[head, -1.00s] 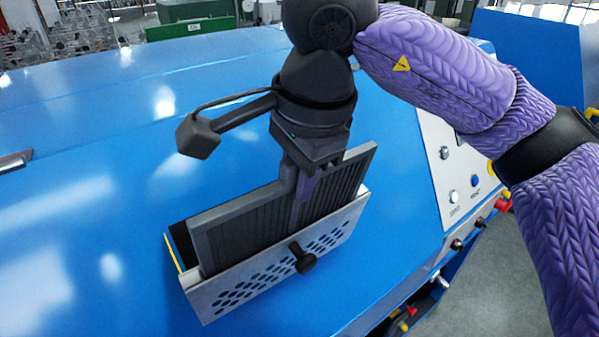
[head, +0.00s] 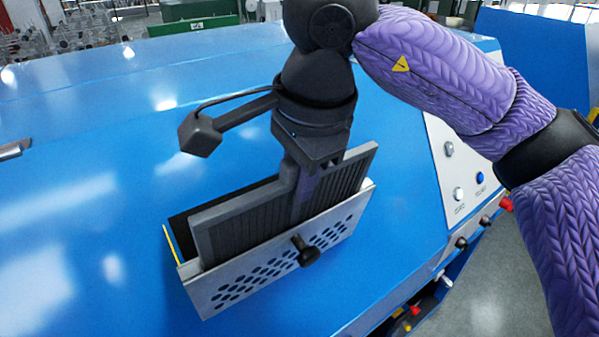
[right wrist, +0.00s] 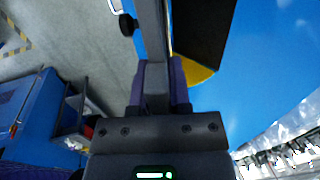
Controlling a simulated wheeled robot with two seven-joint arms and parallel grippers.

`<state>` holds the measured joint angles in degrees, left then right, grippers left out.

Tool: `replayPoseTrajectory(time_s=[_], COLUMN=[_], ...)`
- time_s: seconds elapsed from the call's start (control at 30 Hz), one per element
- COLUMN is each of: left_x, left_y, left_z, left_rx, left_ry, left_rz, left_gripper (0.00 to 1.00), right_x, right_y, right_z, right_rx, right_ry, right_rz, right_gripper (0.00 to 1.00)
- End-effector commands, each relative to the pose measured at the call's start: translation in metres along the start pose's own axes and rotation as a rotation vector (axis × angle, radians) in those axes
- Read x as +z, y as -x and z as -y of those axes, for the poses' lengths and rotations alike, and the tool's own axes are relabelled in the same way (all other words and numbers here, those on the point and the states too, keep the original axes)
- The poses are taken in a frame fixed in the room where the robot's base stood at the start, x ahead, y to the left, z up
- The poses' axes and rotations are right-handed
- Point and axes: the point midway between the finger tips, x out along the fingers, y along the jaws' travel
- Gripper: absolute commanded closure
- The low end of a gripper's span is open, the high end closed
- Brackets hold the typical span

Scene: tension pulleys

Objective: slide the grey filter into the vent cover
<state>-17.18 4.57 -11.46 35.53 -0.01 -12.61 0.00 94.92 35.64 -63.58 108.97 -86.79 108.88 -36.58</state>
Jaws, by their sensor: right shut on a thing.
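The grey filter (head: 245,222), a dark framed panel with fine ribs, stands on edge in the vent cover (head: 240,292), its lower part hidden behind the cover's perforated front plate. The cover is light metal with a black knob (head: 308,254), tilted open from the blue machine. My right gripper (head: 306,188) is shut on the filter's upper middle. In the right wrist view, the purple fingertips (right wrist: 157,88) clamp the filter (right wrist: 153,35), seen edge-on. How deep the filter sits is hidden. My left gripper does not show.
The dark opening (head: 186,228) of the blue machine (head: 90,240) lies behind the filter; its yellow edge also shows in the right wrist view (right wrist: 194,72). A control panel (head: 460,180) with knobs is at the right. The machine's sloping face is clear to the left.

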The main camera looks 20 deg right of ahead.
Motion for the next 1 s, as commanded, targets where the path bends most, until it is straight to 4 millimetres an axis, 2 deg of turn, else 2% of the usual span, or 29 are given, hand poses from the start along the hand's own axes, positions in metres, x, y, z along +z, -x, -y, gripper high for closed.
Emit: replayPoseTrajectory(time_s=[0.33, 1.0], left_x=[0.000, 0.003], left_y=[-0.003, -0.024], left_z=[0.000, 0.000], left_rx=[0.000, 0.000], left_ry=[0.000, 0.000], left_rz=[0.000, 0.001], left_gripper=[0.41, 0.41], right_x=[0.000, 0.000], right_y=[-0.002, -0.026], right_z=[0.000, -0.001], right_rx=[0.000, 0.000], right_ry=[0.000, 0.000], right_rz=[0.000, 0.000], right_gripper=[1.00, 1.00])
